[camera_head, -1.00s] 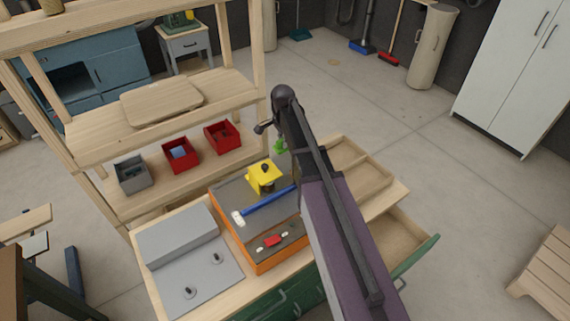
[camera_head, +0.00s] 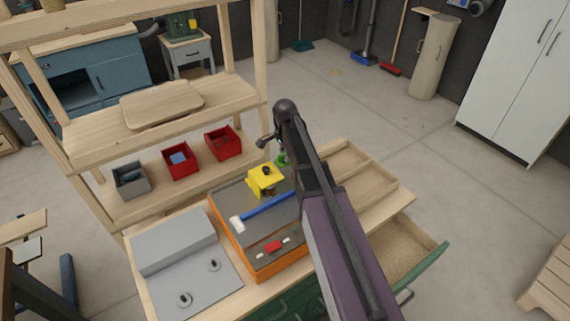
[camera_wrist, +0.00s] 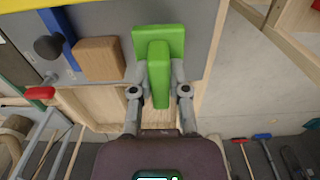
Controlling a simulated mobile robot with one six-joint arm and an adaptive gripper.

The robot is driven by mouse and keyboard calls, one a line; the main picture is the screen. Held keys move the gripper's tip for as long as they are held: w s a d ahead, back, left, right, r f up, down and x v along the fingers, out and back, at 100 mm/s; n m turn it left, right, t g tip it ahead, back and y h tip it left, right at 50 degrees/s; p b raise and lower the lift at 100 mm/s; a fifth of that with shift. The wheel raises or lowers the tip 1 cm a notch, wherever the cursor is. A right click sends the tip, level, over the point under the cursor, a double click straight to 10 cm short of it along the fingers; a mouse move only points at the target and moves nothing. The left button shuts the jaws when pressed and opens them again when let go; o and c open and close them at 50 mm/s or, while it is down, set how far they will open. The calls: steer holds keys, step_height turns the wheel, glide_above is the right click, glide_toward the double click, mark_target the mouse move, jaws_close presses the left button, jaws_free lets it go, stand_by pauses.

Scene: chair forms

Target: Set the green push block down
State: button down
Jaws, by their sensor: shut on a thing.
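The green push block (camera_wrist: 159,75), a plate with an upright rib, is between the fingers of my gripper (camera_wrist: 162,78) in the wrist view. My gripper is shut on the rib. In the head view a small part of the green block (camera_head: 282,159) shows just beyond the yellow guard; my arm hides the rest of it and the gripper. In the wrist view the block appears over the edge of a grey surface (camera_wrist: 201,20). Whether it touches anything below cannot be told.
An orange-sided machine with a grey top (camera_head: 227,203) carries the yellow guard (camera_head: 265,181) and a blue bar (camera_head: 268,204). A wooden block (camera_wrist: 98,58) lies left of the push block. A wooden tray (camera_head: 375,167) lies right of my arm, above an open drawer (camera_head: 412,250). Red bins (camera_head: 180,161) stand on the shelf.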

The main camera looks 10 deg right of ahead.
mark_target(285, 163)
steer(key=shift+f+b, duration=1.9)
steer(key=shift+f, duration=0.1)
steer(key=c, duration=0.6)
jaws_free()
steer(key=shift+r, duration=0.2)
step_height(285, 163, up, 12)
steer(key=p, duration=1.2)
steer(key=shift+s, duration=0.1)
